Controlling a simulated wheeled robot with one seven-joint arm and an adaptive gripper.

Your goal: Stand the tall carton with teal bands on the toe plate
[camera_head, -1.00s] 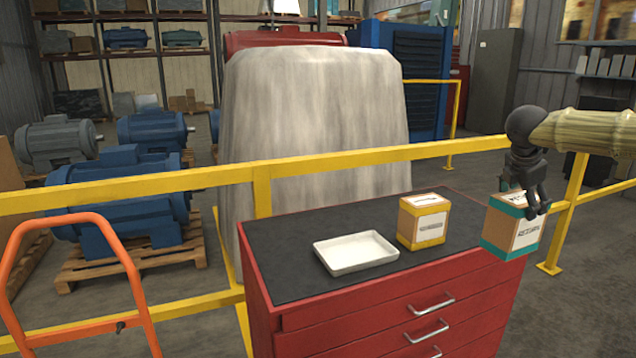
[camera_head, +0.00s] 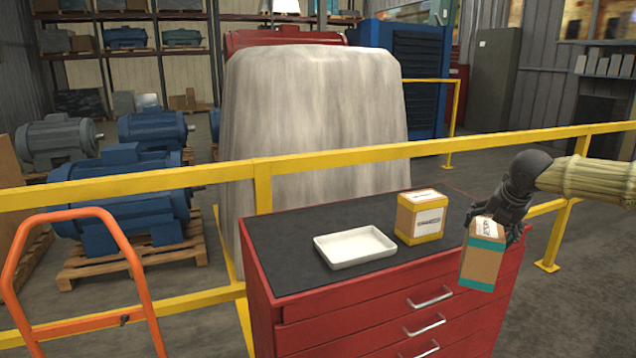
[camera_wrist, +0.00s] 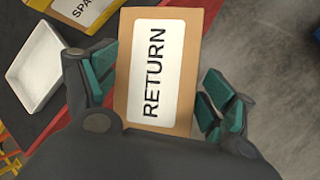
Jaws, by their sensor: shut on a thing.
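The tall carton with teal bands (camera_head: 482,264) hangs in the air in front of the red cabinet's right side, a little tilted. My gripper (camera_head: 493,222) comes from the right and is shut on its upper part. In the wrist view, the carton's face with a white RETURN label (camera_wrist: 153,72) sits between my teal-padded fingers (camera_wrist: 160,90). An orange tubular frame (camera_head: 72,218), which looks like a hand truck's handle, stands at the lower left. Its toe plate is out of view.
A red drawer cabinet (camera_head: 350,335) with a dark top holds a white tray (camera_head: 355,246) and a carton with yellow bands (camera_head: 420,216). A yellow railing (camera_head: 330,163) runs behind it. Grey floor shows right of the cabinet.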

